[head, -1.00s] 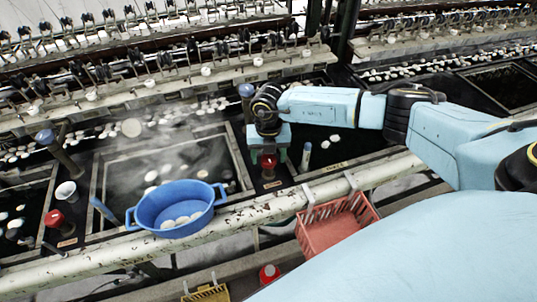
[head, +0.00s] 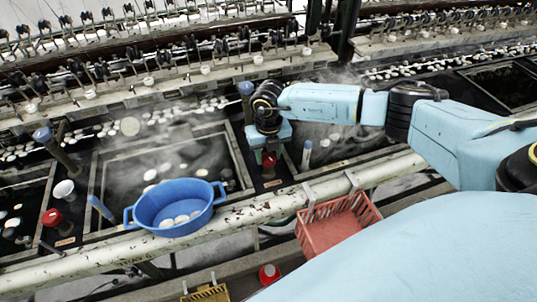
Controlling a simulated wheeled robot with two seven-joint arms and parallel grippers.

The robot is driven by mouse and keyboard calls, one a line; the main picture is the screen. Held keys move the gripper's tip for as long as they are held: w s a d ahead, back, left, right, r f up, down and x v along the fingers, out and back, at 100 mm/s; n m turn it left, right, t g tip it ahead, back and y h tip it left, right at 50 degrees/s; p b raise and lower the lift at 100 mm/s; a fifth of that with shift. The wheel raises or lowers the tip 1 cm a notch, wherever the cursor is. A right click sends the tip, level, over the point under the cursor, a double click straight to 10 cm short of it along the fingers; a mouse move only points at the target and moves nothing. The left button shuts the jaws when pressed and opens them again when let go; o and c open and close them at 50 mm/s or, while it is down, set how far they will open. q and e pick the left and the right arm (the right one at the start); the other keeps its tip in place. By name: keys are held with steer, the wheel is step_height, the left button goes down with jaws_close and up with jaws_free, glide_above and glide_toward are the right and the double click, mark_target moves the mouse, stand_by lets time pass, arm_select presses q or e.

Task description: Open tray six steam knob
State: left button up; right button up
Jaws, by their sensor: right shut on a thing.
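A red steam knob (head: 268,161) stands on the dark divider between two basins, right of the blue tub. My right gripper (head: 268,150) points down over it and is shut on it, its pale blue fingers on either side of the knob's upper part. Steam now hangs over the basin (head: 335,138) to the right of the knob. Another red knob (head: 52,218) stands at the left, by the left basin. My left gripper is not in view.
A blue tub (head: 174,208) with several white cocoons sits on the near edge of the middle basin (head: 205,165). A red basket (head: 337,222) hangs on the front rail (head: 250,208).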

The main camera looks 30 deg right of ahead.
mark_target(268, 157)
steer(key=n+b, duration=0.1)
steer(key=n, duration=0.2)
steer(key=shift+w+n, duration=0.1)
steer(key=shift+n, duration=0.2)
steer(key=n+b, duration=0.2)
steer(key=n, duration=0.1)
steer(key=shift+n, duration=0.3)
steer(key=n+b, duration=0.2)
steer(key=n, duration=0.2)
steer(key=shift+n+b, duration=0.75)
steer(key=shift+n, duration=0.85)
steer(key=shift+r, duration=0.1)
steer(key=o, duration=1)
steer(key=shift+c, duration=0.2)
step_height(268, 157, up, 13)
steer(key=shift+r, duration=0.15)
